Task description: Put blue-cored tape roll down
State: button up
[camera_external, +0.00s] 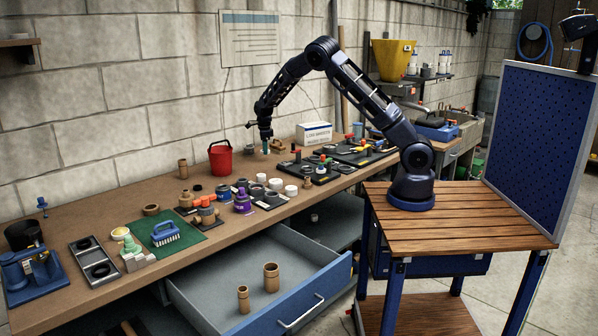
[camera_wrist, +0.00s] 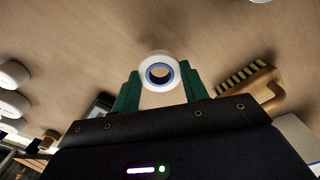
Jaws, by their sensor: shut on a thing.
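The blue-cored tape roll (camera_wrist: 160,59) is white with a blue ring inside. It sits between the two green fingertips of my gripper (camera_wrist: 159,88) in the wrist view, and the gripper is shut on it. In the external view my gripper (camera_external: 266,146) hangs fingers-down over the far part of the workbench (camera_external: 150,178), left of the white box. The roll is too small to make out clearly there. The brown bench top fills the background of the wrist view below the roll. I cannot tell the exact gap between the roll and the bench.
A wooden-handled brush (camera_wrist: 252,90) lies right of the roll in the wrist view. White round caps (camera_wrist: 12,75) lie left. In the external view a red bucket (camera_external: 220,159) stands left of my gripper, a white box (camera_external: 314,134) right. An open drawer (camera_external: 262,285) juts out in front.

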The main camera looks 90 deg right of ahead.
aim_at(266, 161)
jog(key=shift+f, duration=1.9)
jog(key=shift+f, duration=0.15)
jog(key=o, duration=1)
jog(key=shift+c, duration=0.2)
